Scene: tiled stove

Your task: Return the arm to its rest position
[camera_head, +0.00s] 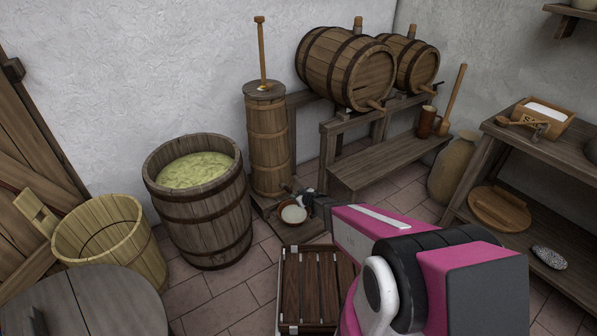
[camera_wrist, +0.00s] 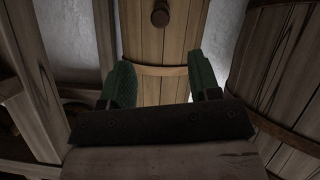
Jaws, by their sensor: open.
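My arm reaches forward from the lower right in the head view, over a slatted wooden crate. My gripper (camera_head: 304,197) is near the foot of the tall wooden churn (camera_head: 268,140), by a small pale bowl (camera_head: 293,214) on the churn's low wooden base. In the wrist view my gripper (camera_wrist: 160,85) shows two green-padded fingers spread apart with nothing between them. The churn's staves (camera_wrist: 150,45) and a dark round peg (camera_wrist: 160,17) show just beyond the fingers. Whether the fingers touch anything cannot be told.
A large barrel of greenish mash (camera_head: 198,205) stands left of the churn. A slatted crate (camera_head: 305,285) lies below my arm. A bench (camera_head: 385,160) and shelf table (camera_head: 540,150) stand right. An empty tub (camera_head: 110,240) and round table (camera_head: 90,305) are left.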

